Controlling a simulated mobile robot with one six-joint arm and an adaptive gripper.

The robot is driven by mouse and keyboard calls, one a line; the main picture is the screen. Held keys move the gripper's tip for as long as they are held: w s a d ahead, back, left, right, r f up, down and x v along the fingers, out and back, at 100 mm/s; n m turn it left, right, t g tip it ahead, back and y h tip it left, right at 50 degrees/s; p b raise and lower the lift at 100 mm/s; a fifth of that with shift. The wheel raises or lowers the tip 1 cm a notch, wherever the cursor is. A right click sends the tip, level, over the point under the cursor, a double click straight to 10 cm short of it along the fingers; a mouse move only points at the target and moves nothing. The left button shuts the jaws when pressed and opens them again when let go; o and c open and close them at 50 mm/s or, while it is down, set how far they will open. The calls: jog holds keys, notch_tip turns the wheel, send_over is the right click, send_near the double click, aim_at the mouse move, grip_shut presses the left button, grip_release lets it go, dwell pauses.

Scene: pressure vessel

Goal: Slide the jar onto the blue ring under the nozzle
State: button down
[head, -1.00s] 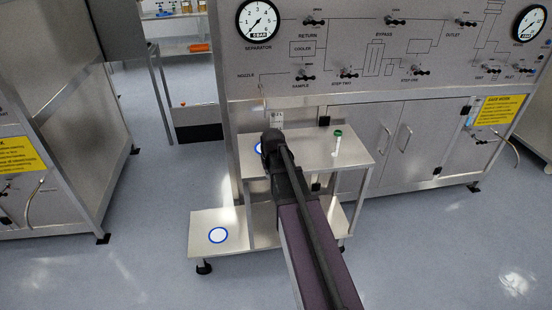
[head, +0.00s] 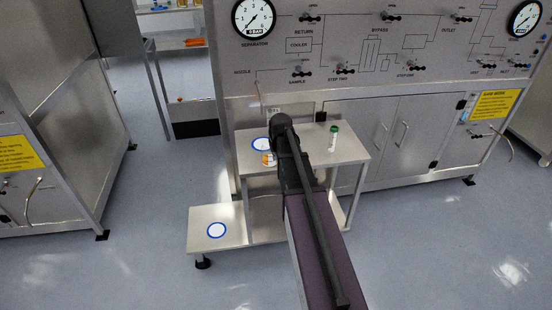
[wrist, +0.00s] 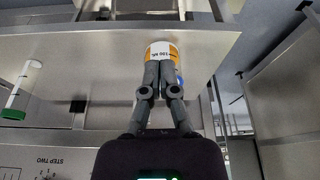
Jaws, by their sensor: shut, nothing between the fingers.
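The jar (head: 268,159), orange with a white label, stands on the upper shelf (head: 345,150), just left of my arm. In the head view it overlaps the near edge of the blue ring (head: 262,144), which lies under the nozzle (head: 261,92). In the wrist view my gripper (wrist: 158,66) is shut and empty, its fingertips in front of the jar (wrist: 161,50). I cannot tell whether they touch it. A bit of blue ring (wrist: 180,80) shows beside the fingers. My arm hides the fingers in the head view.
A green-capped tube (head: 333,138) stands on the upper shelf, right of my arm; it also shows in the wrist view (wrist: 22,90). The valve panel (head: 340,50) rises behind.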

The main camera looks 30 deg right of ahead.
jog(key=shift+b+x, duration=4.55)
jog(key=shift+x, duration=0.4)
jog(key=shift+w+d+r+p, duration=0.1)
jog(key=shift+w+p, duration=0.05)
jog(key=shift+w, duration=0.4)
jog(key=shift+w+d+r+p, duration=0.1)
jog(key=shift+w+p, duration=0.05)
jog(key=shift+w, duration=0.4)
jog(key=shift+w+d, duration=0.1)
jog(key=shift+w, duration=0.65)
jog(key=w+d, duration=0.1)
jog(key=w, duration=0.3)
jog(key=w+d, duration=0.1)
jog(key=w, duration=0.8)
jog(key=shift+w+d, duration=0.2)
jog(key=shift+d, duration=0.2)
jog(key=shift+s, duration=0.15)
